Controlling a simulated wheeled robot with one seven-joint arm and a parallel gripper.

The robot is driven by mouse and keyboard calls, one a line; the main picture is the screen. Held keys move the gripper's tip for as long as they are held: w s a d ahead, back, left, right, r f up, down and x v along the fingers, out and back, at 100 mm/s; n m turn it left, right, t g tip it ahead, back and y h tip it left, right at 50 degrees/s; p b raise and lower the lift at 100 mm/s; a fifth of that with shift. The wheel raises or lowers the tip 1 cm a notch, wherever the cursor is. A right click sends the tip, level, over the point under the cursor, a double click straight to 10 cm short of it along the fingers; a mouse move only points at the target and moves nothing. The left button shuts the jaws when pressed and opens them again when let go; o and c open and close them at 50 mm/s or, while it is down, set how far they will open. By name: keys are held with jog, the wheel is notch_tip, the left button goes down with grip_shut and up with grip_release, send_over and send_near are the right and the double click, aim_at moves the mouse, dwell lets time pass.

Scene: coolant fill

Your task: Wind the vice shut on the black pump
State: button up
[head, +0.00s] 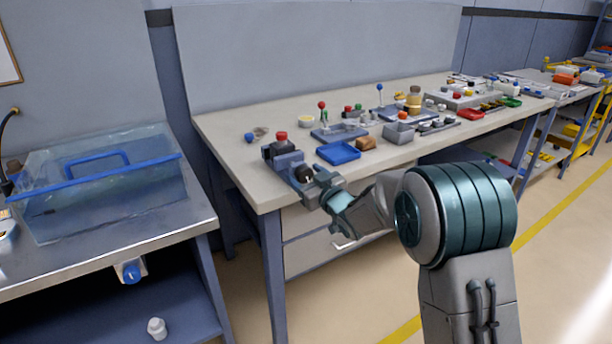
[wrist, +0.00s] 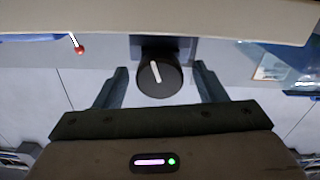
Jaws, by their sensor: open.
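The blue-grey vice (head: 290,163) is fixed at the near left corner of the workbench. The black pump (head: 270,151), with a red cap on top, sits at the vice; whether the jaws touch it I cannot tell. The vice's round black knob (wrist: 158,80) with a white line shows in the wrist view, and it also shows dark in the head view (head: 304,174). My gripper (head: 313,184) is at the bench's front edge, at the knob. In the wrist view its two fingers (wrist: 161,84) stand open on either side of the knob, with gaps showing.
A blue tray (head: 338,152) and a brown block (head: 365,143) lie right of the vice. Several small parts and trays fill the workbench (head: 235,139) further right. A clear tank with a blue rim (head: 110,190) stands on the left counter. The floor in front is free.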

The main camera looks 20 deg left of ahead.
jog(key=shift+w+a, duration=0.15)
jog(key=c, duration=1)
jog(key=shift+m, duration=0.7)
jog(key=o, duration=1)
